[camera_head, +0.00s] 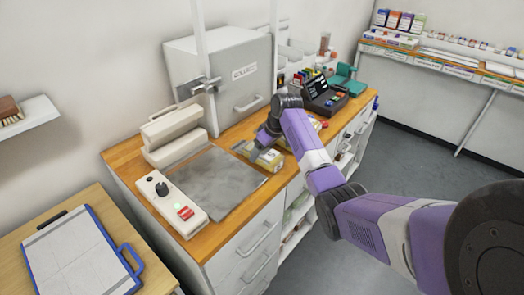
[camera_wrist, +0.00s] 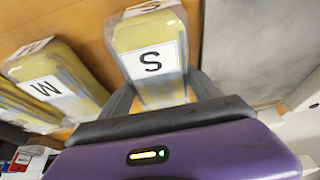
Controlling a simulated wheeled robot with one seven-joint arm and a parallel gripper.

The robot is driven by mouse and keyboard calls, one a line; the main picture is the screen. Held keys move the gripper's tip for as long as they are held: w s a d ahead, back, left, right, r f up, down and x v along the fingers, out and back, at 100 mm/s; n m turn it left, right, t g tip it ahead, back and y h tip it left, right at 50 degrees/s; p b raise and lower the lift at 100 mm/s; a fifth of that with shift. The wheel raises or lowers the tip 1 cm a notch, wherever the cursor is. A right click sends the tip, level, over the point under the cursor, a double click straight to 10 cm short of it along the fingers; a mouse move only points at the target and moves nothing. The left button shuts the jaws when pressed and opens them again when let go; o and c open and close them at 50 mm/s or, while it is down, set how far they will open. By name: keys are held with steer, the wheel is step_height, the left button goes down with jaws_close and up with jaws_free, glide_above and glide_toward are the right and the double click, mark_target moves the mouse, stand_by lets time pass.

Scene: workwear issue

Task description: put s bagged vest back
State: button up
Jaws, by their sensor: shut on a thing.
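The bagged vest marked S (camera_wrist: 148,42) is a yellow-and-grey packet in clear wrap with a white label. In the wrist view it stands between the fingers of my gripper (camera_wrist: 158,98), which is shut on it. In the head view my gripper (camera_head: 262,146) points down at the wooden counter, right of the grey plate, with yellow packets (camera_head: 268,160) at it. I cannot tell whether the S vest is clear of the counter. A bagged vest marked M (camera_wrist: 52,88) lies to its left, with another yellow packet (camera_wrist: 22,108) further left.
The counter (camera_head: 228,236) carries a grey plate (camera_head: 215,182) with a white sealer-like device (camera_head: 172,134) behind it and a control box (camera_head: 172,203) at its left. A grey cabinet (camera_head: 235,75) stands behind. A dark device with coloured keys (camera_head: 325,97) stands further right.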

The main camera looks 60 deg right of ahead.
steer(key=shift+f, duration=0.1)
steer(key=o, duration=1.6)
steer(key=b+v, duration=0.1)
steer(key=v, duration=1.1)
